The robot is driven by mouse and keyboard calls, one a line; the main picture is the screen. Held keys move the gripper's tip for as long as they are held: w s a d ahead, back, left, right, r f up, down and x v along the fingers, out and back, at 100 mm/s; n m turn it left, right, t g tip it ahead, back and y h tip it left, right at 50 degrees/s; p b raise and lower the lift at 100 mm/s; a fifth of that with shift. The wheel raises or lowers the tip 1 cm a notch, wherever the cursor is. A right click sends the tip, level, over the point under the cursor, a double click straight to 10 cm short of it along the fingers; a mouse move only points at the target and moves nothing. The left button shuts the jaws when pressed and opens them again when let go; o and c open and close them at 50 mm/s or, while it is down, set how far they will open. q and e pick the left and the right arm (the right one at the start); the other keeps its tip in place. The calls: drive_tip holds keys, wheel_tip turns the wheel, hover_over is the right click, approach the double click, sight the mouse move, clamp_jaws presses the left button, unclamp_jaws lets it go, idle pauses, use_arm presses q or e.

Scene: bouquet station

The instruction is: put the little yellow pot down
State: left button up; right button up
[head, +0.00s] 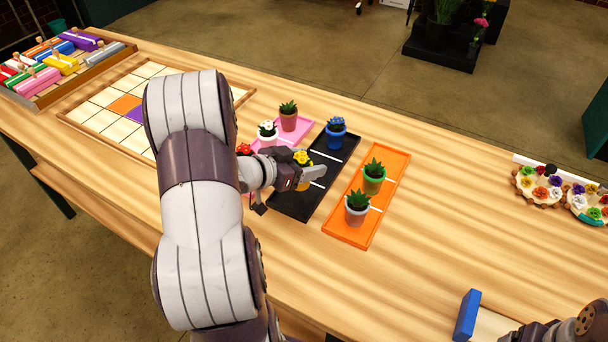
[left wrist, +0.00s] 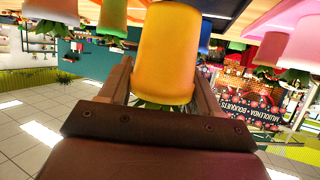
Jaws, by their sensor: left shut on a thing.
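The little yellow pot (left wrist: 168,55) is between the two fingers of my left gripper (head: 308,177), which is shut on it. In the head view its yellow flower shows above the jaw, and the fingers hide most of the pot (head: 303,187). The pot is over the near half of the black tray (head: 291,204); I cannot tell whether it touches the tray. A blue pot (head: 335,137) stands in the far half of that tray. Part of my right arm shows at the lower right; its jaws are not clear.
The orange tray (head: 345,235) to the right holds a green pot (head: 373,181) and a pale pot (head: 357,212). The pink tray (head: 301,135) to the left holds a terracotta pot (head: 288,120) and a white pot (head: 267,138). A red flower shows beside my arm. Table right of the orange tray is clear.

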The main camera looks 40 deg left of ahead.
use_arm(q)
drive_tip(key=shift+w+a+f, duration=0.1)
drive_tip(key=shift+a+f, duration=0.05)
drive_tip(key=shift+a, duration=0.25)
drive_tip(key=shift+a+f, duration=0.1)
drive_tip(key=shift+f, duration=0.15)
wheel_tip(320, 180, down, 3)
drive_tip(key=shift+b, duration=0.3)
drive_tip(key=shift+w+f, duration=0.1)
drive_tip(key=shift+f, duration=0.25)
drive_tip(key=o, duration=1.3)
drive_tip(key=shift+f, duration=0.15)
